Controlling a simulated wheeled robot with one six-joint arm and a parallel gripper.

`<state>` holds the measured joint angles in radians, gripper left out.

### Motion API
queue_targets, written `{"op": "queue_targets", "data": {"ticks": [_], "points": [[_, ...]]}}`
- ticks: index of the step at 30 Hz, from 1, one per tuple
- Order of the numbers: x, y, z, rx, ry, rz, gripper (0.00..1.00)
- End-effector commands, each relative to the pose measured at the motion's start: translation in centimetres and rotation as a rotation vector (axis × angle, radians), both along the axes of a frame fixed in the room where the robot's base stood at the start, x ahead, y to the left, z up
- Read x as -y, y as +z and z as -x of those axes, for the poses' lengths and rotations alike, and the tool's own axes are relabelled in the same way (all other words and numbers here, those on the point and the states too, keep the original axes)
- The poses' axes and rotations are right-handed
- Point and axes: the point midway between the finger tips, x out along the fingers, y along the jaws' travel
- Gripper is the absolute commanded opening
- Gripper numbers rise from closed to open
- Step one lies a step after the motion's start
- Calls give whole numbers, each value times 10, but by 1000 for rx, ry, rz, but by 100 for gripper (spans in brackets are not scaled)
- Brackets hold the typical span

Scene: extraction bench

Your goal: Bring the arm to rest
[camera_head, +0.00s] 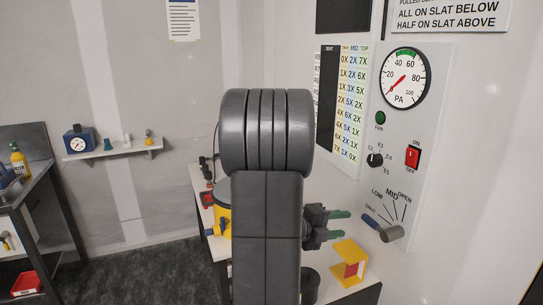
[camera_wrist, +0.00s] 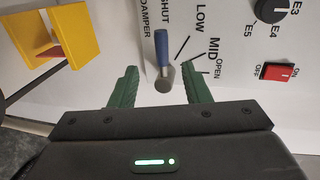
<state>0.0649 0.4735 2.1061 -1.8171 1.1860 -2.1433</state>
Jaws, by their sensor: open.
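My gripper (camera_head: 338,222) is open and empty, with its green fingers pointing right towards the control panel in the head view. In the wrist view my gripper (camera_wrist: 160,90) has its two green fingers spread apart. The damper lever (camera_wrist: 162,62), with a blue handle and grey end, shows beyond and between the fingers. It also shows in the head view (camera_head: 384,228), to the right of the fingertips and apart from them. My arm stands upright in the middle of the head view and hides part of the bench.
A yellow bracket with a red part (camera_head: 349,264) stands on the bench just below my gripper. The wall panel (camera_head: 425,150) carries a gauge (camera_head: 404,79), a fan knob (camera_head: 376,160) and a red switch (camera_head: 413,156). A yellow-and-black thing (camera_head: 222,212) is partly hidden left of my arm.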

Motion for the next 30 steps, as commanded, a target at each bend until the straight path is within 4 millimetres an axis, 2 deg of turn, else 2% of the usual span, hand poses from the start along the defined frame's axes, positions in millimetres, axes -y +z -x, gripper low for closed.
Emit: {"op": "queue_targets", "data": {"ticks": [18, 24, 30], "points": [[83, -16, -29, 1, -3, 1, 43], [98, -19, -35, 2, -1, 0, 43], [101, -21, -36, 3, 0, 1, 43]]}}
